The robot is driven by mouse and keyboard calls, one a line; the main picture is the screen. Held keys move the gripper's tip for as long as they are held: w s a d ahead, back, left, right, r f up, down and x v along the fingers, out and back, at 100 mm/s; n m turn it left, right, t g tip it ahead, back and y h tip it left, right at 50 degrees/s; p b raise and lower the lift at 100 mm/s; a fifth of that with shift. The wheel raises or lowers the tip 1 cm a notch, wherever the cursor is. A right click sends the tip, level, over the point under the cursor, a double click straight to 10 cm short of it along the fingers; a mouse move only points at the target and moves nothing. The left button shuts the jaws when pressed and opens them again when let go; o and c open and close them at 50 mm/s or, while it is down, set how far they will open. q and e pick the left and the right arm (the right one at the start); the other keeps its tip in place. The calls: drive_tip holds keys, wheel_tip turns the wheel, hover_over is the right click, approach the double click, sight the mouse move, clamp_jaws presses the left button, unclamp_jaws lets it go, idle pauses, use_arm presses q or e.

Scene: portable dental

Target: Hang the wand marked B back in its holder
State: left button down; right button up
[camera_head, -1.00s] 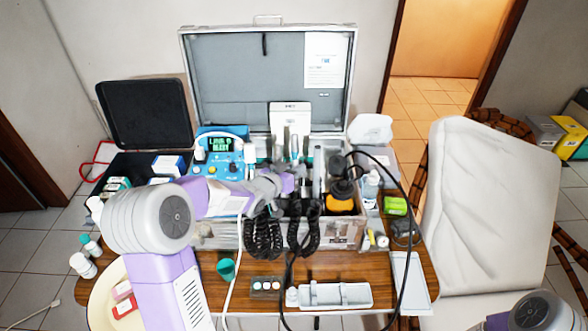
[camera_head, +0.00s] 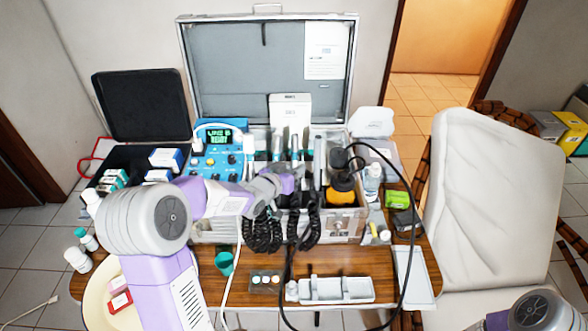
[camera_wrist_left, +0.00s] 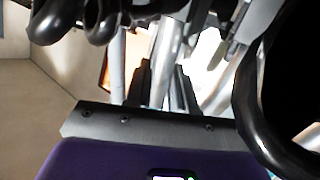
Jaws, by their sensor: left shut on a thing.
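My left gripper (camera_head: 287,183) reaches in from the left over the front of the open metal case (camera_head: 205,232), at the row of instrument holders. It is shut on a slim wand, mostly hidden by the gripper; no letter B is legible. In the left wrist view, my left gripper's dark fingers (camera_wrist_left: 166,88) are close together among silver, upright wand bodies (camera_wrist_left: 117,65). Other wands (camera_head: 318,160) stand upright in the case beside the gripper. Whether the held wand touches its holder cannot be told. My right gripper is out of view.
Black coiled cords (camera_head: 262,232) hang down the case front. A black hose (camera_head: 413,215) loops along the right side. A blue control unit (camera_head: 219,165) with a lit green display stands left of the gripper. A grey tray (camera_head: 337,290) lies on the wooden table (camera_head: 262,268).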

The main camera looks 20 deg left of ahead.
use_arm(q)
drive_tip(key=shift+r, duration=0.1)
drive_tip(key=c, duration=0.9)
unclamp_jaws()
drive_tip(key=shift+o, duration=0.2)
drive_tip(key=p+v, duration=0.1)
drive_tip(key=v, duration=0.7)
drive_tip(key=shift+p, duration=0.35)
